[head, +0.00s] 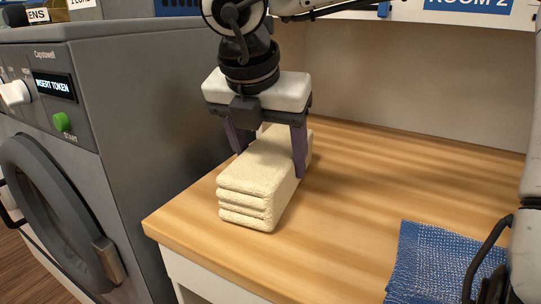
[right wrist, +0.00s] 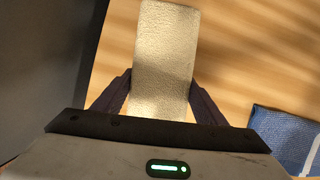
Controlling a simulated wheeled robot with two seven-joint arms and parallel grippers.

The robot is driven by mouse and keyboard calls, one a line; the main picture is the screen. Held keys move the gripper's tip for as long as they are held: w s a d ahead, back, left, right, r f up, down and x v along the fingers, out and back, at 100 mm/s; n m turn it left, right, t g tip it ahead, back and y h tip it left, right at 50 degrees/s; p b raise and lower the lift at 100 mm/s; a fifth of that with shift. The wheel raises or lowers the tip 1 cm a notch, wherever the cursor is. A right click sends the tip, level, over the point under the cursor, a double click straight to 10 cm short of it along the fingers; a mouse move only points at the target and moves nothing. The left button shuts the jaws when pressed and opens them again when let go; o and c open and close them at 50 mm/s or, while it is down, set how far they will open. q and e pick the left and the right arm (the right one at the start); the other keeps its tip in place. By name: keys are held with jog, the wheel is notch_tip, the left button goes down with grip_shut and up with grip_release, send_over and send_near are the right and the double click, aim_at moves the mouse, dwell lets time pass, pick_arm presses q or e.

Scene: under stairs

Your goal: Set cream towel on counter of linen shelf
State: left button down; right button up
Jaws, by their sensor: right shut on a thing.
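The cream towel (head: 262,180) is a folded, layered stack on the wooden counter (head: 370,190), near its left end. Its underside appears to touch the wood. My right gripper (head: 269,158) points down over it and is shut on it, with one finger on each long side. In the right wrist view, the towel (right wrist: 160,50) lies lengthwise between the two fingers of the gripper (right wrist: 158,88).
A grey washing machine (head: 150,110) stands close on the left of the counter. A folded blue towel (head: 425,255) lies at the counter's front right; it also shows in the right wrist view (right wrist: 285,135). The counter's middle is clear. A signed ledge (head: 420,15) runs above the back.

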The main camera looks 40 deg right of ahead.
pick_arm(q)
jog(key=shift+f, duration=0.35)
pick_arm(e)
jog(key=shift+f, duration=0.2)
jog(key=o, duration=1.6)
jog(key=p+v, duration=0.2)
jog(key=v, duration=0.7)
jog(key=shift+a+r, duration=0.1)
jog(key=shift+r, duration=0.2)
pick_arm(q)
jog(key=shift+s+a+r, duration=0.15)
jog(key=shift+a+r, duration=0.05)
jog(key=shift+r, duration=0.3)
jog(key=shift+s+a+r, duration=0.1)
jog(key=shift+a+r, duration=0.05)
jog(key=shift+r, duration=0.35)
pick_arm(e)
jog(key=shift+s+a+r, duration=0.1)
jog(key=shift+a+r, duration=0.05)
jog(key=shift+r, duration=0.2)
